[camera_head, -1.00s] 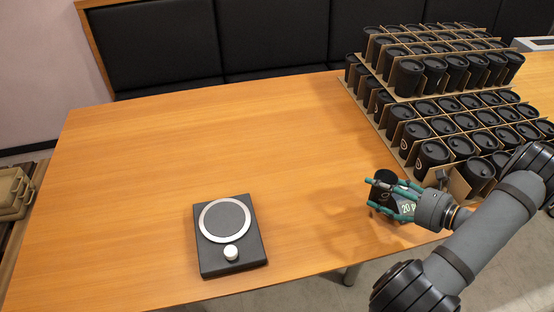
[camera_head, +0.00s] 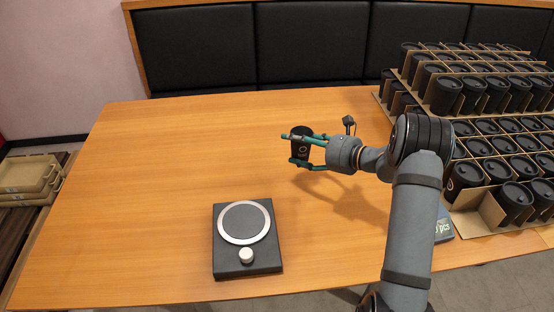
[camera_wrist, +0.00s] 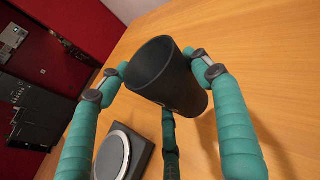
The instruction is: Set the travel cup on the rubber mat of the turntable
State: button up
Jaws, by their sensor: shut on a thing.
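The travel cup (camera_head: 301,147) is black with a small round mark on its side and looks upright. My gripper (camera_head: 301,149) is shut on it and holds it above the table, up and to the right of the turntable. In the wrist view the cup (camera_wrist: 160,72) shows its open dark mouth, with green fingers on its sides. The turntable (camera_head: 246,265) is a dark square box with a silver ring, a white knob at its front and a dark round rubber mat (camera_head: 244,222). The mat is bare. The turntable also shows in the wrist view (camera_wrist: 124,150), below the cup.
Stacked cardboard trays (camera_head: 456,118) of black cups with dividers fill the right of the table. A small display (camera_head: 443,226) is partly hidden behind my arm. The wooden table (camera_head: 150,190) is clear around the turntable. Beige crates (camera_head: 28,172) stand off its left side.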

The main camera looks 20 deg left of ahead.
jog(key=shift+w+a+f+p, duration=0.1)
jog(key=shift+a+f, duration=0.95)
jog(key=shift+f, duration=0.25)
jog(key=shift+w+a+f+p, duration=0.1)
jog(key=shift+a+f, duration=1)
jog(key=shift+f, duration=0.2)
jog(key=shift+a+f+p, duration=0.1)
jog(key=shift+a+f, duration=0.95)
jog(key=shift+f, duration=0.25)
jog(key=shift+f, duration=0.15)
jog(key=o, duration=0.7)
jog(key=shift+o, duration=0.3)
